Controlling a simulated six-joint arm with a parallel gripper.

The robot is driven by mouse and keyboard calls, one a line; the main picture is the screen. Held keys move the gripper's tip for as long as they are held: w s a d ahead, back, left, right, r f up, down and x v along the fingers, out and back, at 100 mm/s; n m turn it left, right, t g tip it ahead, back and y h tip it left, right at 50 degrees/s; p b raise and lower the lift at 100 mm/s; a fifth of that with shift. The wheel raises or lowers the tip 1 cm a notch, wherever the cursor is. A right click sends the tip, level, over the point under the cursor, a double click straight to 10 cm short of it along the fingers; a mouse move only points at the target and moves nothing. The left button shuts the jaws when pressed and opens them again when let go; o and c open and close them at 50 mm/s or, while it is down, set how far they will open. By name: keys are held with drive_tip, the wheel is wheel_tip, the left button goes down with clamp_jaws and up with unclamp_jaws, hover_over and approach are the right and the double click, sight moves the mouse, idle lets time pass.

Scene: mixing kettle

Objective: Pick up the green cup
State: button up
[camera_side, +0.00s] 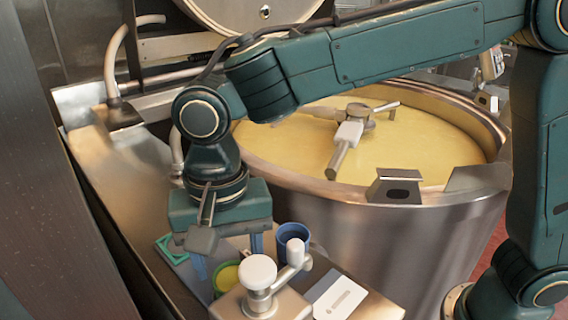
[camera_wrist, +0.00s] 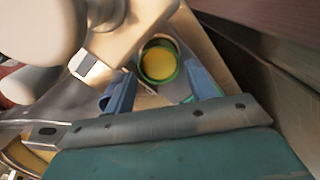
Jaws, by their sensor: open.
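The green cup (camera_side: 226,278) holds something yellow and stands upright on the steel ledge, partly hidden behind a white-knobbed fitting. In the wrist view the green cup (camera_wrist: 144,66) shows from above, its round rim near the fingertips. My gripper (camera_side: 228,262) points down over the ledge with its blue fingers apart. In the wrist view my gripper (camera_wrist: 162,72) is open, one finger on each side of the cup's lower edge. It is empty; I cannot tell how far down the fingers reach beside the cup.
The white-knobbed fitting (camera_side: 257,273) stands close in front of the cup. A blue cup (camera_side: 293,238) stands to its right. A green square item (camera_side: 168,252) lies to the left, and a white card (camera_side: 340,298) to the right. The large kettle (camera_side: 400,235) of yellow liquid stands behind.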

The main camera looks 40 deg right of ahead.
sight(233, 277)
drive_tip(key=shift+d+f, duration=0.1)
drive_tip(key=shift+f, duration=2.3)
drive_tip(key=c, duration=0.8)
drive_tip(key=shift+o, duration=0.2)
drive_tip(key=shift+r, duration=0.15)
wheel_tip(233, 277, up, 20)
drive_tip(key=shift+w, duration=0.15)
